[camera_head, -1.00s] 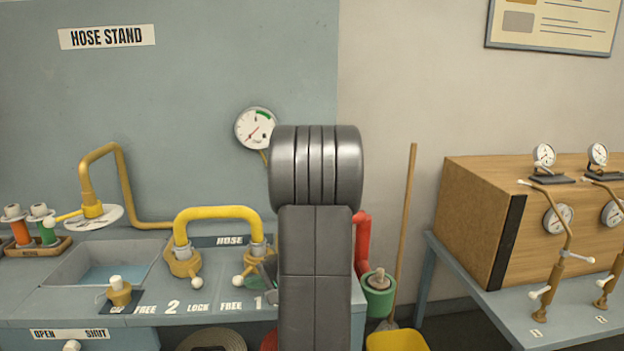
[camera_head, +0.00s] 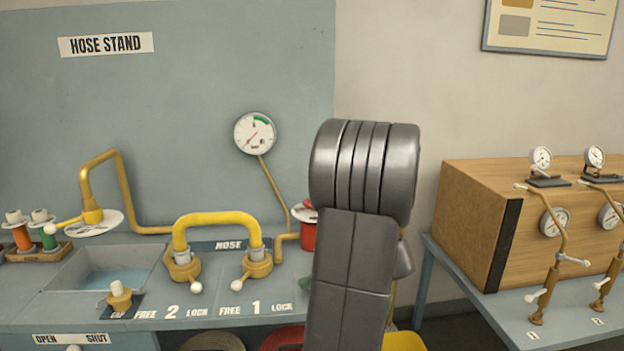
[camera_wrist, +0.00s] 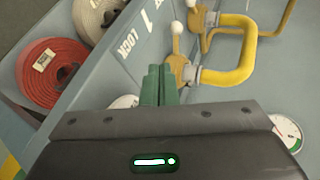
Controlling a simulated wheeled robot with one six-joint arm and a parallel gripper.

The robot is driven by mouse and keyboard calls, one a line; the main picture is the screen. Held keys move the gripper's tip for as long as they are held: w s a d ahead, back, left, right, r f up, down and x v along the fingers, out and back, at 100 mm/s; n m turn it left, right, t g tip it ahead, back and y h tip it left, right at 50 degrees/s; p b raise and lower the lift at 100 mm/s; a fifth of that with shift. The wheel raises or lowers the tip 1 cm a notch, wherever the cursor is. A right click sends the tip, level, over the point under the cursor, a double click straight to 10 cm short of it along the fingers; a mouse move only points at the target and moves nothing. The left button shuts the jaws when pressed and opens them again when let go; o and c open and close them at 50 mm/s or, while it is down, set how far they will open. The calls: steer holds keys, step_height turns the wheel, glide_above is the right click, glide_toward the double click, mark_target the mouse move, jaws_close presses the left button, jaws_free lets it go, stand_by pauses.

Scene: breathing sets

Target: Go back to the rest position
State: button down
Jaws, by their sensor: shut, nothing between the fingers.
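My gripper (camera_wrist: 159,72) shows in the wrist view as two green fingers pressed together with nothing between them. It is above the front of the hose stand, beside the yellow hose (camera_wrist: 240,62). In the head view my own grey arm stands right of the yellow hose (camera_head: 216,219) and hides the gripper. The hose arches between two brass couplings, coupling 2 (camera_head: 183,265) and coupling 1 (camera_head: 257,263), both with white-knobbed levers. The gripper appears apart from the hose.
A gauge (camera_head: 255,133) hangs on the wall above a brass pipe. A red container (camera_head: 308,233) stands just left of my arm. A wooden box (camera_head: 475,220) sits on the right table. Coiled red hose (camera_wrist: 52,72) lies below the stand. The sink (camera_head: 105,268) is at left.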

steer(key=s+d+f+n+g+h+p, duration=0.1)
steer(key=s+d+g+h+p, duration=0.2)
steer(key=s, duration=2)
steer(key=shift+n+g+h+p, duration=0.3)
steer(key=shift+g+h+p, duration=0.45)
steer(key=shift+h, duration=1.65)
